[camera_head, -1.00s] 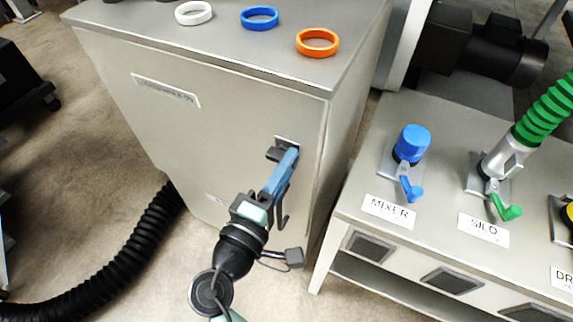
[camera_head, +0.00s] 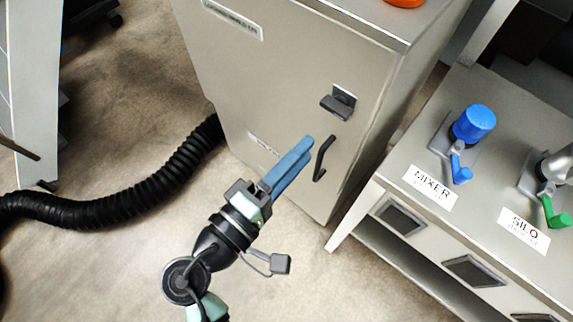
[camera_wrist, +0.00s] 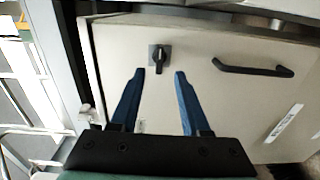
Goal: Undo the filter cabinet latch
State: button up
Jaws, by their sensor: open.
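The filter cabinet (camera_head: 260,75) is a grey metal box. On its door is a dark latch (camera_head: 338,105) on a small plate, with a black bar handle (camera_head: 323,158) below it. The latch lever lies crosswise to the handle. My gripper (camera_head: 308,145) has blue fingers and is open and empty, in front of the door, below and left of the latch in the head view. In the wrist view the latch (camera_wrist: 160,58) shows just beyond and between the open fingertips (camera_wrist: 159,72), apart from them. The handle (camera_wrist: 252,69) lies to its right.
A bench (camera_head: 490,110) with MIXER (camera_head: 474,124) and SILO (camera_head: 555,165) ports stands right of the cabinet. A black corrugated hose (camera_head: 110,205) lies on the floor at left. An orange ring (camera_head: 403,2) is on the cabinet top. Floor in front is clear.

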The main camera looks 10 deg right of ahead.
jog(key=shift+v, duration=1.55)
jog(key=shift+d, duration=0.1)
